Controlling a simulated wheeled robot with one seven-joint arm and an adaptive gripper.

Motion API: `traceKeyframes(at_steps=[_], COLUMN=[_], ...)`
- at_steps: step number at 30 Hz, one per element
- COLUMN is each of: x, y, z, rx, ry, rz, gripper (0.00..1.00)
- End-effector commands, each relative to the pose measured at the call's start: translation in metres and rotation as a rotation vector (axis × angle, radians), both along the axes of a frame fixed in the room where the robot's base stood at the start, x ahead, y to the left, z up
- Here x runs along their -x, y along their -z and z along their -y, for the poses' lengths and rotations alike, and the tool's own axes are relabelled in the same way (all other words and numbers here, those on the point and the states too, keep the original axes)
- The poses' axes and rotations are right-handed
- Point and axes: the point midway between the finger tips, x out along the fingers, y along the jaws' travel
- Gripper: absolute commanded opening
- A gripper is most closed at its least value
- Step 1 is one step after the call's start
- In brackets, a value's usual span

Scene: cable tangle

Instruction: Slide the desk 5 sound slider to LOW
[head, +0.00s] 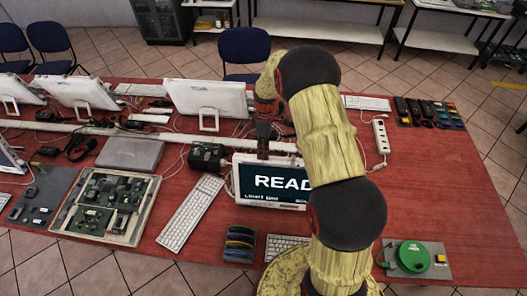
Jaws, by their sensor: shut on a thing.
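A screen (270,184) with large text starting "READ" stands on the red table near its front middle. Smaller text runs along its bottom, too small to read surely, and its right part is hidden behind my arm. My gripper (263,154) points down at the screen's top edge, left of my arm. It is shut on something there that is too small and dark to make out. I cannot pick out the sound slider or its LOW mark, nor tell whether the slider is what the gripper holds.
A dark stacked holder (239,244) is in front. A green reel (412,257) lies at the front right, and a power strip (381,137) behind. Cables cross the table. The right side is mostly clear.

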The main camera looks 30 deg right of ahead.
Motion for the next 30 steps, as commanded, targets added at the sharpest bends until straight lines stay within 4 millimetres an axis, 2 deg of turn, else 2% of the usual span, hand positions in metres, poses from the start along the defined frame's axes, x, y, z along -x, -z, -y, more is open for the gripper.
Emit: traceKeyframes(at_steps=[5, 14, 22, 23, 30], x=[-0.002, -0.025, -0.026, -0.026, -0.025], y=[0.000, 0.001, -0.001, -0.001, 0.000], z=[-0.002, -0.036, -0.036, -0.036, -0.036], rx=[0.001, 0.001, 0.000, 0.000, 0.000], ry=[-0.001, -0.003, 0.000, 0.000, 0.000], rz=[0.002, 0.003, 0.002, 0.002, 0.001], gripper=[0.00, 0.00, 0.00, 0.18, 0.31])
